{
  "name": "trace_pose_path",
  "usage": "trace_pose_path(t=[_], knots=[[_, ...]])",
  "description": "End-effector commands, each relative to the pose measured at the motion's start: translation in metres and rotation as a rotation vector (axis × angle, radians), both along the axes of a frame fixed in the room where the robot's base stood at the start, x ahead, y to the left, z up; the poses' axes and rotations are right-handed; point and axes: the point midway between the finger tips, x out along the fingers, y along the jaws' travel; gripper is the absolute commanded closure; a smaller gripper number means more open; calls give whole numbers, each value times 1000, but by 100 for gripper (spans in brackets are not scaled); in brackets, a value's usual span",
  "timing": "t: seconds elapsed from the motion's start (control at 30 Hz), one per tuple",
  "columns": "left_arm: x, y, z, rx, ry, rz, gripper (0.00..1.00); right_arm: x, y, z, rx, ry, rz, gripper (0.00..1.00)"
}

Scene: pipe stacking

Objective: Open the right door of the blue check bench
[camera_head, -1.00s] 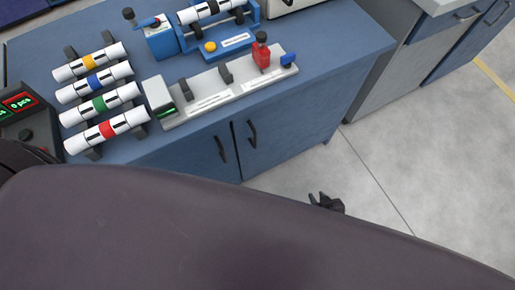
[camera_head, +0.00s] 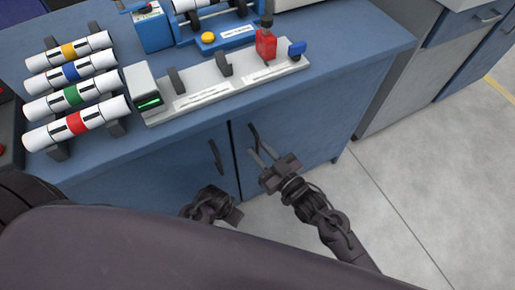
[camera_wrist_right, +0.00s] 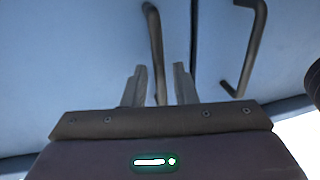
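The blue check bench (camera_head: 365,75) has two blue doors below its top, and the right door (camera_head: 300,140) looks closed. Its dark bar handle (camera_head: 254,137) is beside the gap between the doors. My right gripper (camera_head: 262,155) is at this handle, with its two fingers apart. In the right wrist view the handle (camera_wrist_right: 155,50) runs between the open fingers (camera_wrist_right: 160,88); I cannot tell whether they touch it. My left gripper (camera_head: 233,215) is low in front of the left door, partly hidden by my body, and its fingers are not clear.
The left door's handle (camera_head: 215,157) is close by; it also shows in the right wrist view (camera_wrist_right: 245,50). Several banded pipes (camera_head: 75,95) and a grey fixture (camera_head: 215,90) with a red clamp (camera_head: 266,45) are on the bench top. Grey floor (camera_head: 400,190) is clear at right.

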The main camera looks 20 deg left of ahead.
Motion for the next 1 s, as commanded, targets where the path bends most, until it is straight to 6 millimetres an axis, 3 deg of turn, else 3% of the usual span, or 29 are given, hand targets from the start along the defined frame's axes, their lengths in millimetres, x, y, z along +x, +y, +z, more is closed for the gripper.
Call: trace_pose_path(t=[0.13,0.43,0.63,1.0], knots=[[1,-1,5,-1,0,-2,64,7,11,0,0,0,0,75],[2,-1,7,-1,-2,-3,64,9,13,-1,-2,1,0,75],[2,-1,7,-1,-2,-3,64,9,13,-1,-2,1,0,100],[1,-1,7,-1,-1,-3,64,7,11,-1,-2,1,3,100]])
